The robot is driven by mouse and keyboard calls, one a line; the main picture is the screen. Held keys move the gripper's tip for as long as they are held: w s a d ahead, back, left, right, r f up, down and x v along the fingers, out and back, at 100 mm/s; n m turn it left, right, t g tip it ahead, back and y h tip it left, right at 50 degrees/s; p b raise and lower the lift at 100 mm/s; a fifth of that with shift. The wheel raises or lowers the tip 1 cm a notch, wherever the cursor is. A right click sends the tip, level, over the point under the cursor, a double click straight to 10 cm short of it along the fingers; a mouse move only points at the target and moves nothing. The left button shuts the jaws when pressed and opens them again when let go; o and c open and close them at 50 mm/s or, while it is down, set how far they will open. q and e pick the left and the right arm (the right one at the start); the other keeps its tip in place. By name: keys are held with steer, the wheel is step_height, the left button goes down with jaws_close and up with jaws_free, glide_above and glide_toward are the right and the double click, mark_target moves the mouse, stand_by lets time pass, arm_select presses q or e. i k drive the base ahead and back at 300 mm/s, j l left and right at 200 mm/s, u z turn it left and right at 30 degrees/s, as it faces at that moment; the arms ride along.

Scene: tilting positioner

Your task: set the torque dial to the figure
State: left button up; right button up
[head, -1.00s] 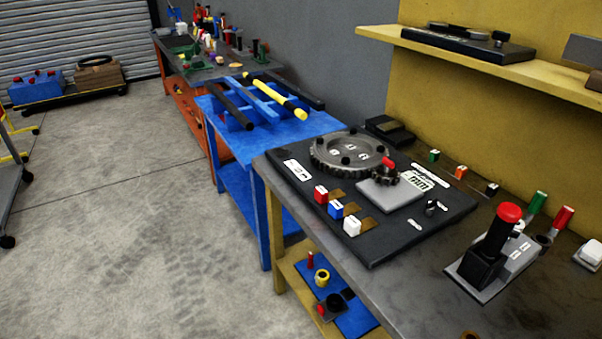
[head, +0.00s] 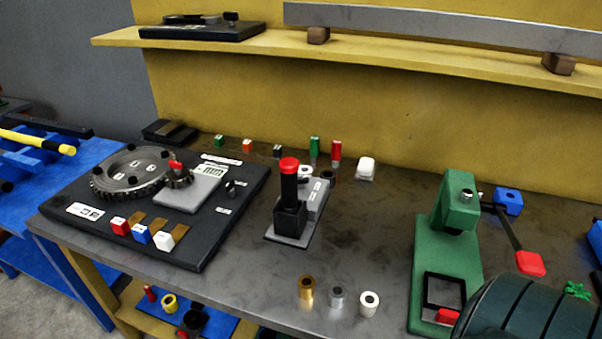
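No gripper of mine shows in the head view. A black board (head: 190,253) lies on the left of the grey bench and carries a large toothed wheel (head: 132,170) with black knobs and white labels. A small gear with a red knob (head: 177,166) meshes beside it, next to a light grey plate (head: 190,195) with a printed scale. A small black knob (head: 230,187) stands right of the plate, with white labels near it. I cannot tell which of these is the torque dial, and the label figures are too small to read.
A red-topped black lever (head: 289,192) on a grey base stands mid-bench. Three small cylinders, including a brass one (head: 306,290), stand near the front edge. A green press (head: 445,235) stands at right. A dark ribbed rounded shape fills the bottom right corner.

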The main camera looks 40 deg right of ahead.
mark_target(302, 179)
steer(key=z, duration=2.35)
steer(key=k+j, duration=0.25)
steer(key=k, duration=0.25)
